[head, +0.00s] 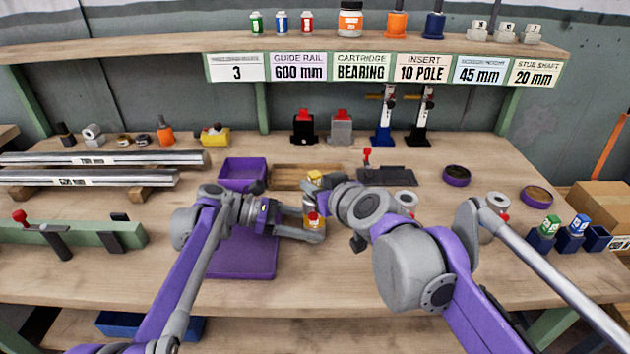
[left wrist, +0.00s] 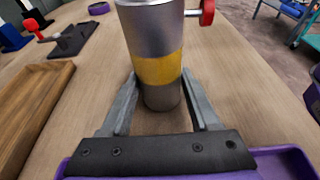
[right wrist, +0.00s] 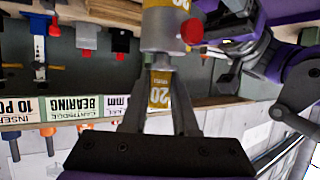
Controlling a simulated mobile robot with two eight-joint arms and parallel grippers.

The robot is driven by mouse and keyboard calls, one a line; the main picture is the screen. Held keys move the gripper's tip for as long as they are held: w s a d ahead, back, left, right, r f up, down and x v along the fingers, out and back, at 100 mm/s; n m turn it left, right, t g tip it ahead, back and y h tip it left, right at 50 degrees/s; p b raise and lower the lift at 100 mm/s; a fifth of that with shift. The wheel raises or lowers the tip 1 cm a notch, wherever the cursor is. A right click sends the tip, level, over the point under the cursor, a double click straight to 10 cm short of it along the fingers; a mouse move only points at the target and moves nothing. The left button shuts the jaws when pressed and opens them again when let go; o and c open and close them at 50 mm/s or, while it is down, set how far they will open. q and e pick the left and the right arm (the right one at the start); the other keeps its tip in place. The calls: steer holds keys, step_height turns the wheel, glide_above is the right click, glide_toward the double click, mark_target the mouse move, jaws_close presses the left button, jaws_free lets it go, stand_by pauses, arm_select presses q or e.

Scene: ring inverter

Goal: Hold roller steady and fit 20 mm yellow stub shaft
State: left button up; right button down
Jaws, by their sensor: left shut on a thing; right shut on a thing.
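The roller is a grey metal cylinder with a yellow band (left wrist: 158,70), standing upright in the left wrist view. My left gripper (head: 316,232) is shut around its lower part. The yellow stub shaft (right wrist: 160,90), marked 20, is between the fingers of my right gripper (right wrist: 159,80), which is shut on it. In the inverted right wrist view, the shaft lines up with the roller's grey end (right wrist: 162,45) and appears to meet it; I cannot tell how deep it sits.
A purple tray (head: 240,262) and a purple bin (head: 243,172) lie left of the roller. A wooden tray (head: 290,178) and a dark fixture with a red knob (head: 387,176) stand behind. Metal rails (head: 100,159) lie at left. Front bench is mostly clear.

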steer(key=shift+f, duration=0.55)
steer(key=c, duration=0.6)
jaws_free()
steer(key=v, duration=1.2)
arm_select(q)
steer(key=o, duration=1.1)
steer(key=shift+c, duration=0.2)
